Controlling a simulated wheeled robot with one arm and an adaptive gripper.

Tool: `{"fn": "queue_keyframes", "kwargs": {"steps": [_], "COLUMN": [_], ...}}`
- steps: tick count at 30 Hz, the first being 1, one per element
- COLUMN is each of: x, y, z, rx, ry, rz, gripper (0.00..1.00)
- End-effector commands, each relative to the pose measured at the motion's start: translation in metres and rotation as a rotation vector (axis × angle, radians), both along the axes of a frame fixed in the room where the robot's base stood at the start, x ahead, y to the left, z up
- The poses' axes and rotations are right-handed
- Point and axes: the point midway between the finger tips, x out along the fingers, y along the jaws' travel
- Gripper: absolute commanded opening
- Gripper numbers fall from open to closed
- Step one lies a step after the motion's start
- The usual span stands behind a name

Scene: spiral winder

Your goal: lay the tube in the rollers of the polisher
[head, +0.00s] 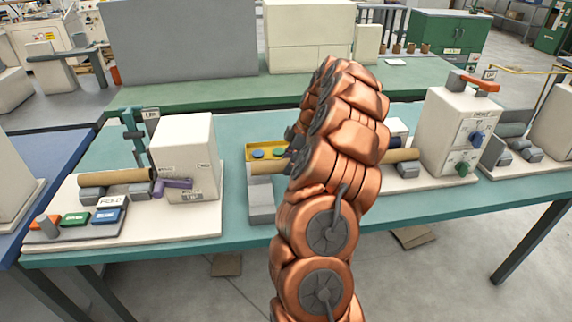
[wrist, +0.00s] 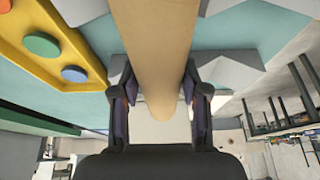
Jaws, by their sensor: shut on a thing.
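My gripper (wrist: 158,105) is shut on a tan tube (wrist: 160,60), with a dark finger on each side of it. In the head view my copper arm hides most of my gripper. One end of a tan tube (head: 267,168), apparently the held one, shows left of the arm, over a grey stand (head: 262,205). Whether it touches the stand is unclear. At the right, a cream machine with knobs (head: 458,130) has grey rollers, with a tan tube (head: 403,155) at them, partly behind my arm. Its label is too small to read, so I cannot confirm it is the polisher.
A yellow tray (head: 251,149) with green and blue discs sits behind the stand. At the left, another cream machine (head: 186,150) has a tan tube (head: 117,177) on grey rollers, with coloured buttons in front. The teal table (head: 235,240) has a bare strip along its front.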

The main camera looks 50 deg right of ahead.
Motion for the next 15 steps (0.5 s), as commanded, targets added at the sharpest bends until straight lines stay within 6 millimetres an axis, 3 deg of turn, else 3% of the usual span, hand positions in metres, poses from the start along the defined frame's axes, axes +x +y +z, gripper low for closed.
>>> {"fn": "queue_keyframes", "kwargs": {"steps": [8,15], "x": [-0.027,-0.066], "y": [0.009,0.024], "z": [0.003,0.005], "rx": [-0.001,0.002], "ry": [-0.004,-0.002], "rz": [-0.001,0.001], "gripper": [0.04,0.04]}}
